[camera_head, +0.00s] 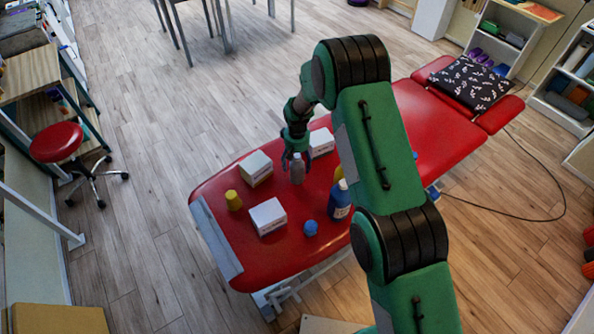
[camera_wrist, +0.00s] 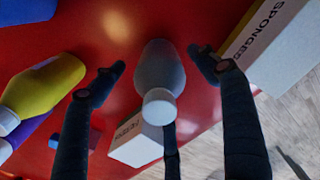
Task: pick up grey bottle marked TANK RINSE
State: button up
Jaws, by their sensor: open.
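A grey bottle (camera_head: 297,169) with a pale cap stands on the red treatment table (camera_head: 262,255). No marking on it is readable. My gripper (camera_head: 294,152) is right above and around it in the head view. In the wrist view the bottle (camera_wrist: 160,75) lies between the spread fingers of my gripper (camera_wrist: 158,68), with a gap on both sides. The gripper is open and holds nothing.
White boxes (camera_head: 268,216) stand around the bottle; one box marked SPONGES (camera_wrist: 285,45) is close to the right finger. A yellow bottle (camera_wrist: 45,85) is left of the fingers. A yellow cup (camera_head: 233,200), a blue ball (camera_head: 311,228) and a blue bottle (camera_head: 340,200) also stand on the table.

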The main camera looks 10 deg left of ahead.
jog(key=shift+f, duration=1.05)
grip_shut()
jog(key=shift+r, duration=0.15)
jog(key=shift+w+a+r, duration=0.1)
jog(key=shift+r, duration=0.95)
jog(key=shift+s+d+r, duration=0.2)
jog(key=shift+s+r, duration=0.15)
jog(key=shift+r, duration=0.35)
jog(key=s+d, duration=0.3)
jog(key=s, duration=0.4)
jog(key=s+d+r, duration=0.1)
jog(key=s+d, duration=0.2)
jog(key=s, duration=0.4)
jog(key=shift+d+r, duration=0.15)
jog(key=shift+d, duration=0.15)
